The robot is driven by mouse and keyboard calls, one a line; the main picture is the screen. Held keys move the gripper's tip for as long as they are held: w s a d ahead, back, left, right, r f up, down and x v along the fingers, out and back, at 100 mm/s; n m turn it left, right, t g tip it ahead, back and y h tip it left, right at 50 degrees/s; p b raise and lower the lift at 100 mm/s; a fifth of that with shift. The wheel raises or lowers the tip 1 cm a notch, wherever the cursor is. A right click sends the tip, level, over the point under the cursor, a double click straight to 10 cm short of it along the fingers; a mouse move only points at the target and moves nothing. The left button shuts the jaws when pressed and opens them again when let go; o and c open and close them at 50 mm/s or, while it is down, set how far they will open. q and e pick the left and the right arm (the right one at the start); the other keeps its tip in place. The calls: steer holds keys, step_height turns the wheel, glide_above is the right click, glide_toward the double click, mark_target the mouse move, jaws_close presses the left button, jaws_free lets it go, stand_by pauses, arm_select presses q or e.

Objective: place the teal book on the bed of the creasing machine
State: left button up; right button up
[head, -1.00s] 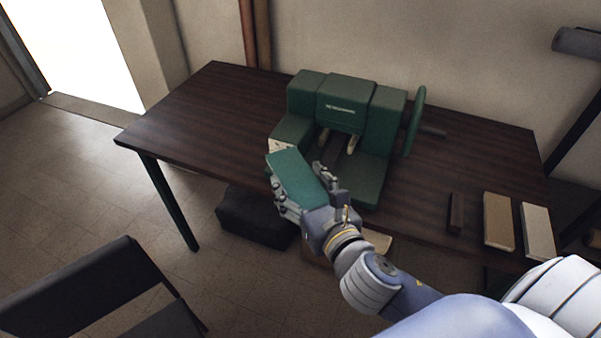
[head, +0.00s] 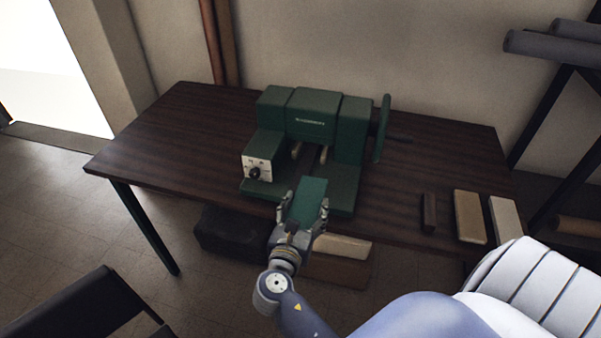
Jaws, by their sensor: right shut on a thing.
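The teal book (head: 308,200) is in my right gripper (head: 304,212), with a finger on each side of it. The book points toward the machine and overlaps the front of its bed in the head view; I cannot tell whether it touches the bed. The green creasing machine (head: 313,118) stands on the dark wooden table. Its flat bed (head: 343,190) reaches toward me, partly hidden by the book and gripper. A white control panel with a black knob (head: 256,170) is at its left front. My left gripper is not in view.
The table (head: 160,135) has a brown bar (head: 429,212), a tan book (head: 469,216) and a pale book (head: 505,220) at its right. A handwheel (head: 382,128) sticks out at the machine's right. A dark box (head: 232,232) is below the table. The table's left part is clear.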

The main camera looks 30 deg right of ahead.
mark_target(299, 177)
steer(key=w+d+b, duration=0.2)
steer(key=w, duration=0.2)
steer(key=w+d+f+b, duration=0.1)
steer(key=w+d+b, duration=0.1)
steer(key=w+b, duration=0.1)
steer(key=w+d+b, duration=0.2)
steer(key=w+d, duration=0.1)
steer(key=w, duration=0.3)
steer(key=shift+f+b, duration=0.35)
steer(key=shift+b, duration=0.05)
steer(key=shift+w+d, duration=0.2)
steer(key=shift+w, duration=0.2)
step_height(299, 177, down, 4)
steer(key=b, duration=0.5)
steer(key=shift+r, duration=0.35)
steer(key=shift+s, duration=0.1)
steer(key=o, duration=1.2)
steer(key=shift+o, duration=0.2)
